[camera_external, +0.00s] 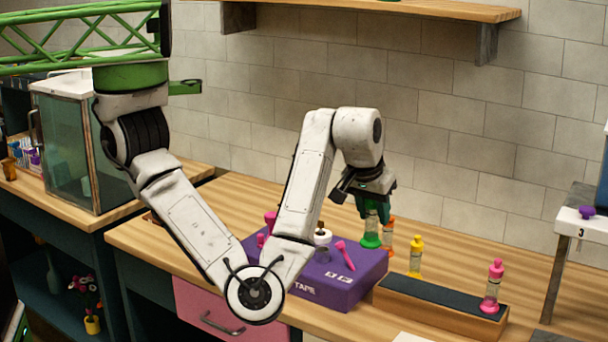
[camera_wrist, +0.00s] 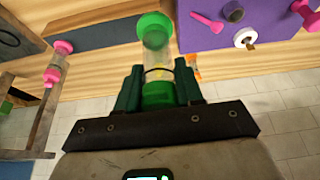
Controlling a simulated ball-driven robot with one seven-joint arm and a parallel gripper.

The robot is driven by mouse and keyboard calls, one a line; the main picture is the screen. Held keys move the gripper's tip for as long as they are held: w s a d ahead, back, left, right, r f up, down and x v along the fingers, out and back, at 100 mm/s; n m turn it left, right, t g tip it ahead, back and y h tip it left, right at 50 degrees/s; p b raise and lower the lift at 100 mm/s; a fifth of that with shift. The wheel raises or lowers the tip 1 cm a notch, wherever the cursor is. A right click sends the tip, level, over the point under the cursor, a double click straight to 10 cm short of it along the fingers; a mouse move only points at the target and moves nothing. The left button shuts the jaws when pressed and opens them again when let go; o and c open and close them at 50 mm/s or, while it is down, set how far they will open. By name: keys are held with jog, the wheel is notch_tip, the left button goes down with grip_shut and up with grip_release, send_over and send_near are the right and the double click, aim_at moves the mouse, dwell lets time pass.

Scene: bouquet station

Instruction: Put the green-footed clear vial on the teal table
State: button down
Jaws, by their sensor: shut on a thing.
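The clear vial with the green foot (camera_external: 370,240) hangs upright in my gripper (camera_external: 372,208), just behind the purple box. I cannot tell whether its foot touches anything. In the wrist view my gripper (camera_wrist: 159,88) is shut on the vial's green upper end, with the clear tube (camera_wrist: 157,55) and the round green foot (camera_wrist: 154,24) pointing away from the wrist. No table that I can clearly name the teal table shows; dark teal cabinets (camera_external: 52,255) with wooden tops stand at the left.
An orange vial (camera_external: 389,232) stands close beside the held one. The purple box (camera_external: 330,287) bears pink parts. A yellow vial (camera_external: 415,257) stands right of it, and a pink vial (camera_external: 492,287) on the dark-topped block (camera_external: 430,305). A white stand (camera_external: 585,226) is at right.

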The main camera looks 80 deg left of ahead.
jog(key=a+n+g+y+p, duration=0.15)
jog(key=a+n, duration=0.45)
jog(key=a, duration=1.4)
jog(key=s+a+f+n+g+p, duration=0.1)
jog(key=s+a+n, duration=0.25)
jog(key=a, duration=0.45)
jog(key=s+a+f+n+g+p, duration=0.15)
jog(key=s+a, duration=0.25)
jog(key=a, duration=0.5)
jog(key=s+a+f+n+g+h+p, duration=0.1)
jog(key=s+a+n, duration=0.4)
jog(key=s, duration=0.6)
jog(key=s+a+f+n+g+h+p, duration=0.1)
jog(key=s+a+n, duration=0.2)
jog(key=s+a, duration=0.6)
jog(key=s+a+f+n+g+h+p, duration=0.1)
jog(key=s+a+f+n, duration=0.3)
jog(key=s, duration=0.8)
jog(key=w+a+f+b, duration=0.7)
jog(key=a+b, duration=0.5)
jog(key=b, duration=0.2)
jog(key=shift+w+m, duration=0.3)
jog(key=shift+w, duration=0.45)
jog(key=f+b, duration=0.3)
jog(key=shift+w+a+f+b, duration=0.15)
jog(key=shift+a+f+b, duration=0.1)
jog(key=shift+a+b, duration=0.1)
